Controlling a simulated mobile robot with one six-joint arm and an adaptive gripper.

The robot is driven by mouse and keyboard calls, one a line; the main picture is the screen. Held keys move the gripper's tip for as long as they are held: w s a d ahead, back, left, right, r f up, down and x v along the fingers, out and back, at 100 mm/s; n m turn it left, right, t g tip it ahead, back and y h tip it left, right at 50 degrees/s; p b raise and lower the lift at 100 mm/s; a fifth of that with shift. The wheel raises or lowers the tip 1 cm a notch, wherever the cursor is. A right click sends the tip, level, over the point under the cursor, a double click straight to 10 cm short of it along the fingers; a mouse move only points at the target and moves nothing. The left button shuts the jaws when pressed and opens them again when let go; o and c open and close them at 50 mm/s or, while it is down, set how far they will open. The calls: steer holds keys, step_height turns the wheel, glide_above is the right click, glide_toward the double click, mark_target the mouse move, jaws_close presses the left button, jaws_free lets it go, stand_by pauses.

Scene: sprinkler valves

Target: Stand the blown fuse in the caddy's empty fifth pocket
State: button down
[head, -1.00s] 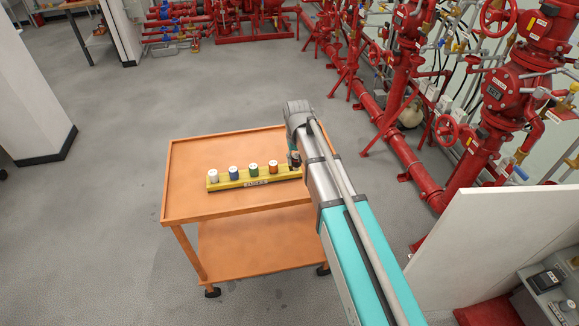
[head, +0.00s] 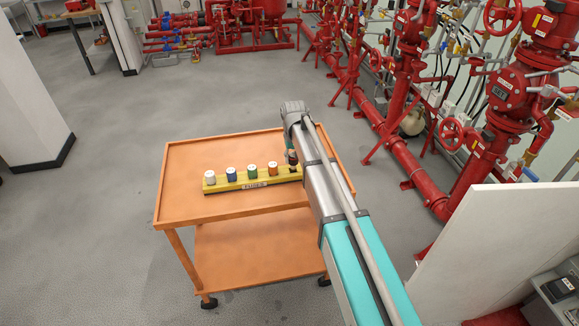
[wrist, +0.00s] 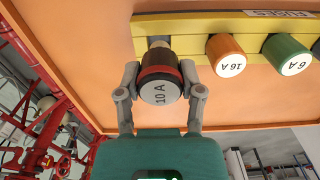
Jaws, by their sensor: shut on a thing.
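The blown fuse (wrist: 160,92), dark with a red band and a grey face marked 10 A, is between the fingers of my gripper (wrist: 160,72). My gripper is shut on it. The yellow caddy (head: 216,188) lies on the orange cart, its front labelled FUSES. White, blue, green and orange fuses stand in its other pockets. In the head view my gripper (head: 291,157) is over the caddy's right end, mostly hidden by my arm. In the wrist view the held fuse's pale narrow end meets the caddy's end pocket; how deep it sits cannot be told.
The orange-marked 16 A fuse (wrist: 226,55) stands beside the held one with a gap between. The cart top (head: 190,160) is otherwise clear. Red pipework (head: 400,165) and a white panel (head: 490,250) stand to the right.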

mark_target(293, 164)
steer(key=shift+w+a+f+b, duration=0.1)
steer(key=shift+w+f+b, duration=0.4)
steer(key=shift+f+b, duration=0.25)
steer(key=shift+s+f+b, duration=0.1)
steer(key=shift+f+b, duration=1.15)
steer(key=shift+b, duration=0.05)
steer(key=shift+f, duration=0.15)
steer(key=shift+c, duration=1.1)
jaws_free()
step_height(293, 164, up, 12)
steer(key=p, duration=1.2)
steer(key=shift+r, duration=0.2)
